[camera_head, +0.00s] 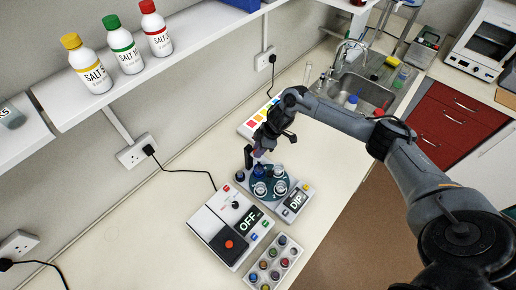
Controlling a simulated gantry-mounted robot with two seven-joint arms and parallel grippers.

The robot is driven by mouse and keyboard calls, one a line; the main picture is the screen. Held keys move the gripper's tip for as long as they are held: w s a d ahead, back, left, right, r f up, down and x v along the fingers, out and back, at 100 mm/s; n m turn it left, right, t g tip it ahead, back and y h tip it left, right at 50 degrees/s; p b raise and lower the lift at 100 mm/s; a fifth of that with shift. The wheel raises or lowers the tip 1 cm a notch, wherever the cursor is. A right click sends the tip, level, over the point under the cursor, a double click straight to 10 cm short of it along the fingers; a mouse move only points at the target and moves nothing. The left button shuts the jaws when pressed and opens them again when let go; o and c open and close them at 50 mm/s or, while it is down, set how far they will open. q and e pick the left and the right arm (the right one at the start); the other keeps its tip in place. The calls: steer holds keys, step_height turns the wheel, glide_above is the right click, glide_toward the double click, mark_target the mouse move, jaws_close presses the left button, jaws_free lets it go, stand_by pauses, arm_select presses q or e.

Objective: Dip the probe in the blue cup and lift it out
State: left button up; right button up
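A round dark teal platform (256,196) carries several small cups beside a panel reading "DIP" (296,200). The blue cup (259,171) appears to be the dark blue one at its back, close under my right gripper. Clear cups (260,189) stand in front of and right of it. My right gripper (253,158) points down over the back left of the platform. Its fingers are small and dark, so I cannot tell whether they are open or hold something. I cannot make out the probe separately from the gripper. My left gripper is not in view.
A white box reading "OFF" (230,225) and a rack of coloured vials (272,264) stand in front. A colour-patch board (248,128) lies behind. A shelf (150,75) with bottles hangs at the upper left. A sink (355,88) is at the back. Bare bench lies left.

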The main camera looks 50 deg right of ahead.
steer(key=shift+o, duration=1)
steer(key=shift+w+a+r, duration=0.1)
steer(key=shift+r, duration=0.25)
steer(key=shift+f, duration=0.1)
steer(key=b+v, duration=0.1)
steer(key=v, duration=1)
steer(key=shift+b, duration=0.35)
steer(key=shift+f, duration=0.15)
